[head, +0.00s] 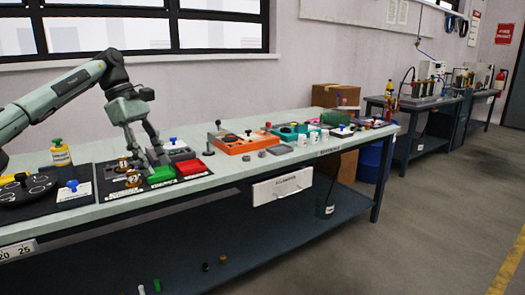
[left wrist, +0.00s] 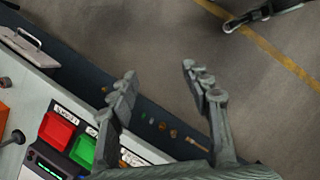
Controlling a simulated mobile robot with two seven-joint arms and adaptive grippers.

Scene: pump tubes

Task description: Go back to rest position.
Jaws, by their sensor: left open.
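My left gripper (head: 146,154) hangs over the workbench (head: 235,172) in the head view, with its two fingers pointing down near a green block (head: 161,174) and a red block (head: 192,167). The left wrist view shows the same gripper (left wrist: 160,78) with its fingers spread and nothing between them. Beyond the fingers in that view are the dark lower shelf and the floor. The green block (left wrist: 83,151) and red block (left wrist: 56,131) lie to the left of the fingers there. My right gripper does not show in the head view.
An orange tray (head: 236,143) and several small parts stand farther right. A white drawer (head: 282,187) sticks out at the front. The floor (head: 420,225) at right is clear.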

